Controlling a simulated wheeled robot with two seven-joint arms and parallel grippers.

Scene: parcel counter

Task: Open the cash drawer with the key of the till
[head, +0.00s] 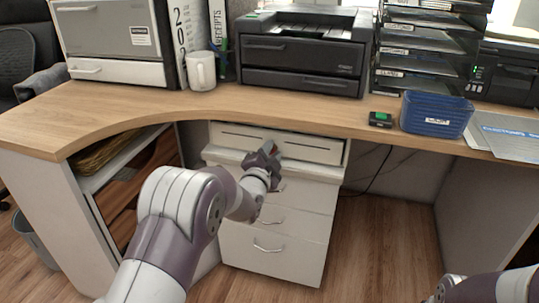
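A wide pale drawer front with dark slots (310,150), which looks like the cash drawer, sits shut under the counter top. My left gripper (270,150) is in front of its middle and covers part of it. The fingers are small and dark here, so I cannot tell whether they are open or shut, or whether they touch the drawer. I cannot make out the key or a lock; the gripper may hide them. My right arm shows only at the lower right corner, and its gripper is not in view.
A white cabinet (300,230) with handled drawers stands below. The wooden counter (150,105) overhangs it. On it are a white mug (200,70), a black printer (300,55), a small black device with a green screen (380,119) and a blue basket (436,115). Open floor lies right.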

